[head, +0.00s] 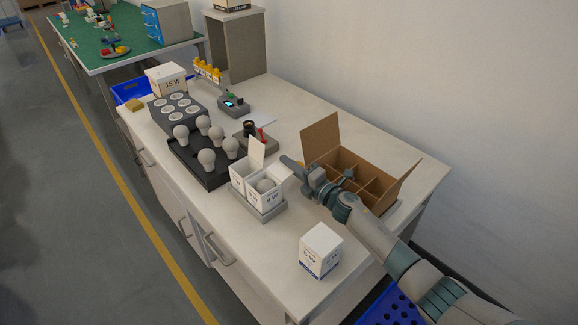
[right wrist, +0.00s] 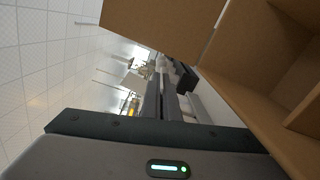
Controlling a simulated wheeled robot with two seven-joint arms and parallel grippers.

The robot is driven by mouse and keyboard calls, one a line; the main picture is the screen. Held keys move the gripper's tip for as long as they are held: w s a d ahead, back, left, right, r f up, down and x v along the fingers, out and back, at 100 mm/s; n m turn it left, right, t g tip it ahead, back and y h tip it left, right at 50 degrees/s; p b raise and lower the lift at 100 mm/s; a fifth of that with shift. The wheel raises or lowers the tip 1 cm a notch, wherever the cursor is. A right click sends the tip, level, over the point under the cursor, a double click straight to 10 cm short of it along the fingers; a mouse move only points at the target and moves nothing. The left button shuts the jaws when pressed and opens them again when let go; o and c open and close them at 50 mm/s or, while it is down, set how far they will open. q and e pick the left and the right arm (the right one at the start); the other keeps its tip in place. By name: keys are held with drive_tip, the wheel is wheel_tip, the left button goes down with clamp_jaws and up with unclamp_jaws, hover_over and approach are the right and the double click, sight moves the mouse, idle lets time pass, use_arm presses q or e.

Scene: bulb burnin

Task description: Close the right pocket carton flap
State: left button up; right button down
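Two small white pocket cartons stand side by side in a grey holder (head: 268,213) near the table's front edge. The left pocket carton (head: 238,182) has a white flap (head: 257,152) standing up behind it. The right pocket carton (head: 266,199), marked 9 W, is open at the top and a bulb (head: 265,185) shows inside. Its white flap (head: 286,171) leans outward on the right. My right gripper (head: 287,161) is just behind and above that flap; whether they touch is unclear. In the right wrist view its fingers (right wrist: 168,96) lie together with nothing between them. My left gripper is out of view.
An open brown divided box (head: 322,136) stands close beside my right gripper and fills much of the right wrist view (right wrist: 160,25). A closed white carton (head: 320,251) stands at the front. A black tray (head: 213,180) with several bulbs is left.

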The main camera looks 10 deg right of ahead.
drive_tip(key=shift+r+n, duration=0.3)
drive_tip(key=shift+n, duration=0.4)
drive_tip(key=c, duration=2)
unclamp_jaws()
drive_tip(key=shift+s, duration=0.1)
drive_tip(key=shift+b+v, duration=0.55)
drive_tip(key=shift+v, duration=3.15)
